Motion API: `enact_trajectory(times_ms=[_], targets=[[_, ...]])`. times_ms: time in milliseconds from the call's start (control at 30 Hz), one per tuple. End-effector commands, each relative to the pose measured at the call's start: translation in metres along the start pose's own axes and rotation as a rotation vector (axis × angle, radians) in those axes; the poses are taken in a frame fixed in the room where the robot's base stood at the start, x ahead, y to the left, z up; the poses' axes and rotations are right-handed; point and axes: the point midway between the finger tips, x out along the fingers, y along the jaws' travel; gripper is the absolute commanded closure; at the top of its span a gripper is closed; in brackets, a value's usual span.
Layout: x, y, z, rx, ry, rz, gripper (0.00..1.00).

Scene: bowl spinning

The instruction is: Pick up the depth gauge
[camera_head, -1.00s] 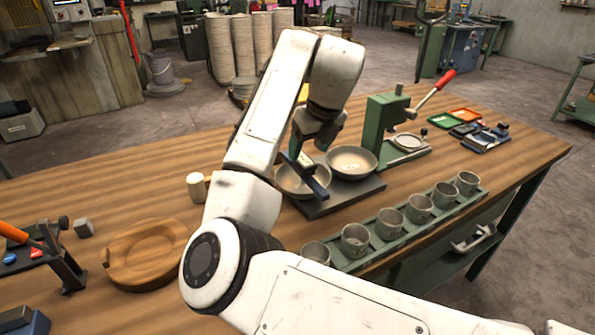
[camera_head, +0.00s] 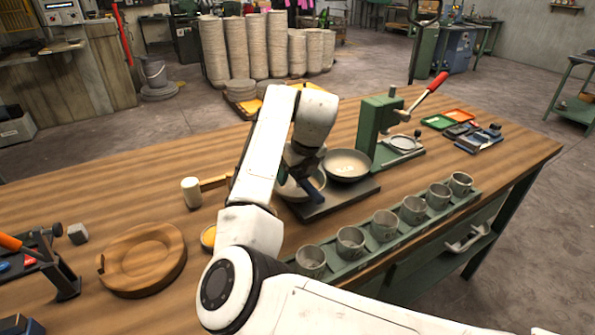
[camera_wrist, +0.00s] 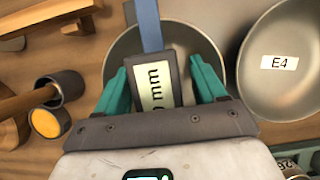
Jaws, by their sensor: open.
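The depth gauge, a blue bar with a dark-framed display reading "mm" (camera_wrist: 152,28), stands over the left bowl in the wrist view. In the head view my arm hides part of that bowl.
A second bowl marked E4 (camera_wrist: 293,90) sits close to the right. A green press with a red lever (camera_head: 372,125) stands behind it. A green rack of metal cups (camera_head: 385,228) runs along the front. A mallet (camera_head: 191,192) and wooden dish (camera_head: 142,260) are left.

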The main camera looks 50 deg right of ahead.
Motion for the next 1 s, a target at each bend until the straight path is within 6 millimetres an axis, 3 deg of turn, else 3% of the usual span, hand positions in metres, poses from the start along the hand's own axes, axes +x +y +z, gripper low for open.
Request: enact_trajectory(times_ms=[67, 800, 1000], targets=[[-0.0001, 0.0, -0.0001, 0.0, 0.0, 0.0, 0.3], [-0.0008, 0.0002, 0.0002, -0.001, 0.0, 0.0, 1.0], [-0.0017, 0.0002, 0.0007, -0.001, -0.001, 0.0, 1.0]])
